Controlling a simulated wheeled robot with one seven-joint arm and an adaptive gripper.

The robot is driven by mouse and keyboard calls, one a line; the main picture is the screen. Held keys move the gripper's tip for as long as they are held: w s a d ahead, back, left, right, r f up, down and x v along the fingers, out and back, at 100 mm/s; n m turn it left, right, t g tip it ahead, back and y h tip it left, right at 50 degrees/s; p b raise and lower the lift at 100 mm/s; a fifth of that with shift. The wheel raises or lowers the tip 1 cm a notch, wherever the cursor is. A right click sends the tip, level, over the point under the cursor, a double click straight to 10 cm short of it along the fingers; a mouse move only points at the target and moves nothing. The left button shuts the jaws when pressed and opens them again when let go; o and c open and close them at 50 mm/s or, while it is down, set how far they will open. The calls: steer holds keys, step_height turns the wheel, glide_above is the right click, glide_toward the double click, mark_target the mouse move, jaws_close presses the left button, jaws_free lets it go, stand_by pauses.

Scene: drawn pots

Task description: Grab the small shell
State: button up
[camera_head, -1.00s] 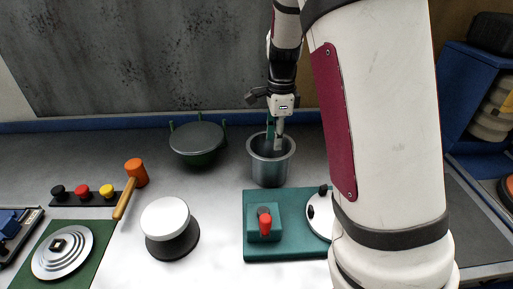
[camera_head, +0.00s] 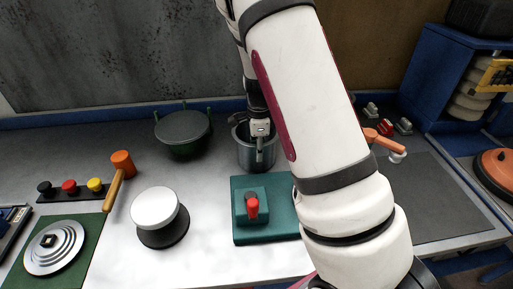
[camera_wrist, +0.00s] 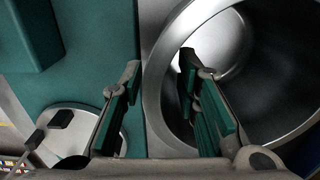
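The small shell, which I take to be the grey metal open-topped cylinder (camera_head: 256,160), stands upright on the bench behind the teal board. In the wrist view its round rim (camera_wrist: 155,90) and shiny inside fill the right half. My gripper (camera_wrist: 159,66) is open, with its green-padded fingers apart. The right finger is over or inside the shell's mouth and the left one is outside it, so the near wall lies between them. Contact cannot be told. In the head view my gripper (camera_head: 261,140) is at the shell's mouth, its fingers mostly hidden.
A teal board (camera_head: 238,225) with a red-knobbed block (camera_head: 252,208) lies in front of the shell. A dark green lidded pot (camera_head: 183,132) stands left of it. A white-topped round piece (camera_head: 156,208) and an orange mallet (camera_head: 122,165) are further left. My arm hides the right middle.

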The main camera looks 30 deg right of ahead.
steer(key=shift+f, duration=1.4)
steer(key=shift+w, duration=0.1)
steer(key=shift+c, duration=0.3)
jaws_close()
steer(key=shift+r, duration=0.1)
step_height(320, 180, up, 10)
steer(key=shift+f+b, duration=0.1)
steer(key=shift+b, duration=0.35)
